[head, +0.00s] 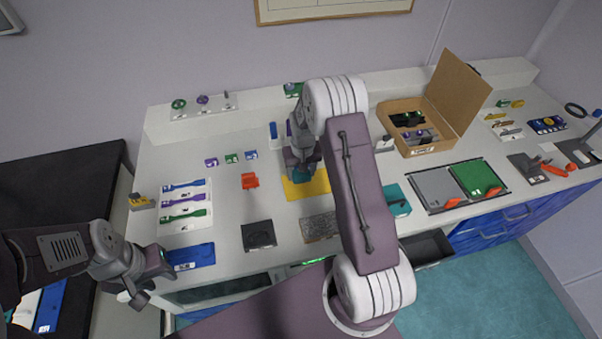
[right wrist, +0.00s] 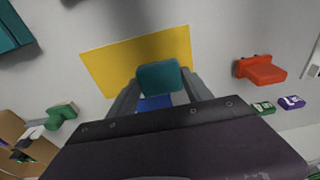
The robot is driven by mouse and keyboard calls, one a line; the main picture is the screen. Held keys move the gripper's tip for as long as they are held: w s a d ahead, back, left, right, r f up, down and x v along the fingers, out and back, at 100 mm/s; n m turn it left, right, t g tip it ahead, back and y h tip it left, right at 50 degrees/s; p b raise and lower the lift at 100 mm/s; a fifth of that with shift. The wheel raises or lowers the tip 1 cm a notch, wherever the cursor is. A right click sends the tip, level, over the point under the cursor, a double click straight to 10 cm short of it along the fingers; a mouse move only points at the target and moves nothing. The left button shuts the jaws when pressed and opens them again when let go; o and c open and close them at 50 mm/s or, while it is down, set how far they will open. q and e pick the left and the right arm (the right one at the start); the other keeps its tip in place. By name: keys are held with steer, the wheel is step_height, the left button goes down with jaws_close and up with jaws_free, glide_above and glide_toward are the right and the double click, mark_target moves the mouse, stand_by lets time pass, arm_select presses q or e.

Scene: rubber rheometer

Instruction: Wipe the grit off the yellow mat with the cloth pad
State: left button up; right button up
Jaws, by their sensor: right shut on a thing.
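The yellow mat (head: 314,187) lies flat on the bench, partly hidden by my right arm in the head view. It also shows in the right wrist view (right wrist: 115,65). My right gripper (head: 302,172) is shut on the teal cloth pad (right wrist: 160,77), at the mat's far side in the head view. A blue part (right wrist: 153,103) shows between the fingers behind the pad. The pad overlaps the mat in the wrist view; I cannot tell whether it touches. No grit can be made out. My left gripper (head: 139,290) hangs off the bench's front left; its opening is unclear.
An orange-red block (head: 249,181) stands left of the mat. A dark square plate (head: 258,235) and a speckled grey plate (head: 319,227) lie in front. A teal box (head: 397,200) is to the right. An open cardboard box (head: 415,147) stands behind right.

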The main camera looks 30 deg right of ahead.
steer(key=shift+r+p, duration=0.3)
steer(key=shift+r, duration=0.35)
step_height(320, 180, up, 2)
steer(key=shift+w+a+r+p, duration=0.1)
steer(key=shift+a+r+p, duration=0.05)
steer(key=shift+p, duration=0.8)
steer(key=shift+r, duration=0.35)
